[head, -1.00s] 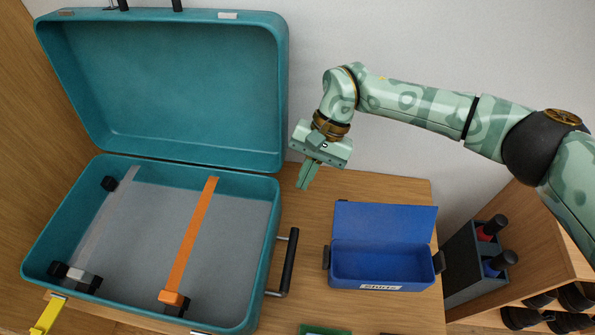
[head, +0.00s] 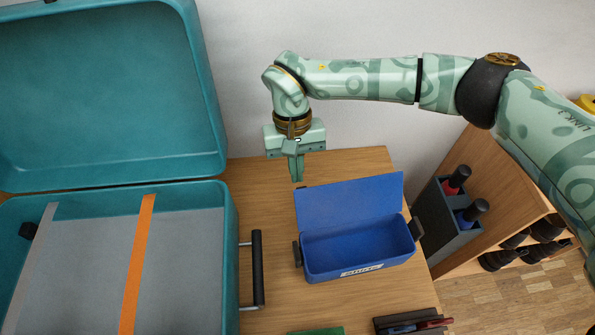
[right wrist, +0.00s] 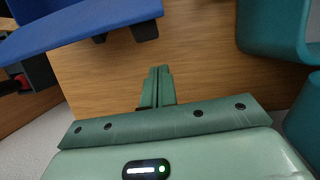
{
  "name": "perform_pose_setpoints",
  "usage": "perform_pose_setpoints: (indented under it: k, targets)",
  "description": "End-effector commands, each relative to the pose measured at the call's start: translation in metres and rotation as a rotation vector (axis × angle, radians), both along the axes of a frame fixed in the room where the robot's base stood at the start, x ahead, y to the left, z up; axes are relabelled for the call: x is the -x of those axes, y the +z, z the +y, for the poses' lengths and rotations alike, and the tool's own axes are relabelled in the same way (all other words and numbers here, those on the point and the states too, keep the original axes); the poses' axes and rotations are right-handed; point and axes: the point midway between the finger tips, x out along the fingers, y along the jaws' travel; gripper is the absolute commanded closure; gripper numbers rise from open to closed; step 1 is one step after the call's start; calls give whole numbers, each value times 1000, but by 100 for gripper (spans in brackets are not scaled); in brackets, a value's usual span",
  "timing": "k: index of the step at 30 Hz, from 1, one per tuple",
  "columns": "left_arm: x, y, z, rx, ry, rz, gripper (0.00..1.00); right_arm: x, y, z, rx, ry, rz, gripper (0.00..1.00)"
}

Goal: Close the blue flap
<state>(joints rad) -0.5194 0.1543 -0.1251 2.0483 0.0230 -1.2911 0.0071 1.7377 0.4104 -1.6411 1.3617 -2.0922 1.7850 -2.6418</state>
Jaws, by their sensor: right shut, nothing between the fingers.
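The blue flap (head: 349,205) stands raised at the back of a small blue box (head: 358,252) on the wooden table. The box is open and looks empty, with a white label on its front. My right gripper (head: 297,178) is shut and empty, just behind and slightly left of the flap's upper left corner; it appears apart from the flap. In the right wrist view, the gripper's fingers (right wrist: 157,85) point over bare wood, and the blue flap (right wrist: 80,27) is at the upper left. My left gripper is not in view.
An open teal suitcase (head: 232,265) with an orange strap (head: 138,262) stands left, its black handle (head: 258,268) facing the box. A dark holder (head: 446,225) with red and blue bottles is right. Bare table (head: 255,190) lies between suitcase and box.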

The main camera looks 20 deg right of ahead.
Motion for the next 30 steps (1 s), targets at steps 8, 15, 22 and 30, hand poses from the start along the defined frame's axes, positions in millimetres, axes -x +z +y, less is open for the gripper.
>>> perform_pose_setpoints:
  k: [8,15,22,30]
  targets:
    - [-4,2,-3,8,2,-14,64,21,19,2,0,-3,-4,100]
    - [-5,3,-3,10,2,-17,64,23,21,2,0,-3,-5,100]
    - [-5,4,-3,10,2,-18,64,23,22,2,1,-3,-9,100]
    - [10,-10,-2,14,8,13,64,17,26,3,5,-2,-53,100]
